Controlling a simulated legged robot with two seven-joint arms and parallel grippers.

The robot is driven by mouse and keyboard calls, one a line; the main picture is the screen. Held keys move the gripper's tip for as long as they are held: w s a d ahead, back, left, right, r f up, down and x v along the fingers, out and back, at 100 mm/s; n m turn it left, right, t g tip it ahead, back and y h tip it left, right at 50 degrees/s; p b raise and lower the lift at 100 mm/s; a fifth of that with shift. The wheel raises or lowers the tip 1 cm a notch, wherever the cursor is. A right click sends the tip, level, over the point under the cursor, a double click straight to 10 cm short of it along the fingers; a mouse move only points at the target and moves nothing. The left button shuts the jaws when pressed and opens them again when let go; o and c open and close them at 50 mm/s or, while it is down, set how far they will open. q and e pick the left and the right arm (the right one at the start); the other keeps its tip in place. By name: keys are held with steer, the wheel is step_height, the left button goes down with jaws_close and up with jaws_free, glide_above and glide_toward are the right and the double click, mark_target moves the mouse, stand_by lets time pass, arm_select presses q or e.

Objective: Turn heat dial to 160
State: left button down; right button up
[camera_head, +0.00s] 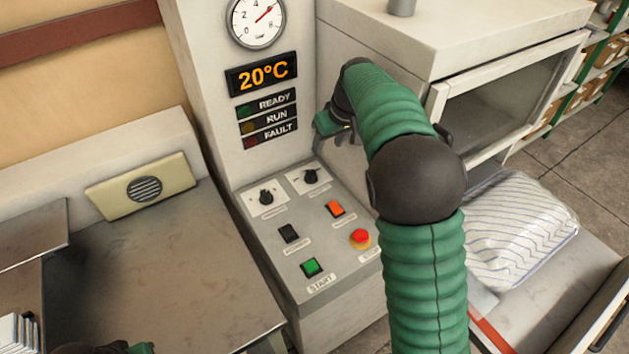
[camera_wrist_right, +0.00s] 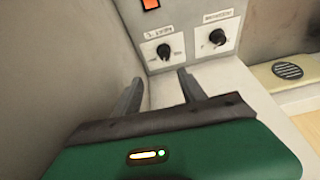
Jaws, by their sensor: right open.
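The control panel (camera_head: 290,230) has two black dials. The right dial (camera_head: 310,176) and the left dial (camera_head: 266,196) sit side by side on white plates; their labels are too small to read. My right gripper (camera_head: 322,138) is above the panel beside the right dial. In the right wrist view its fingers (camera_wrist_right: 160,77) are open and empty, pointing toward that same dial (camera_wrist_right: 163,50), apart from it. The other dial (camera_wrist_right: 217,36) is to the right there. The display (camera_head: 261,74) reads 20°C. My left gripper (camera_head: 110,348) is barely in view at the bottom left edge.
The panel also has an orange switch (camera_head: 335,208), a red stop button (camera_head: 360,238), a black switch (camera_head: 289,233) and a green button (camera_head: 311,267). A machine with a window (camera_head: 490,100) stands right. The left metal table (camera_head: 160,265) is mostly clear.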

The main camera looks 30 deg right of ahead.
glide_toward(312, 172)
steer(key=x, duration=0.8)
steer(key=shift+w+d+f, duration=0.1)
steer(key=shift+d+f, duration=0.2)
steer(key=shift+f, duration=0.05)
steer(key=shift+w+a+f, duration=0.1)
steer(key=shift+a+f, duration=0.05)
steer(key=shift+a, duration=0.5)
steer(key=shift+c, duration=1.4)
arm_select(q)
steer(key=shift+a+f, duration=0.25)
steer(key=shift+a, duration=0.25)
arm_select(e)
steer(key=shift+d, duration=0.3)
jaws_close()
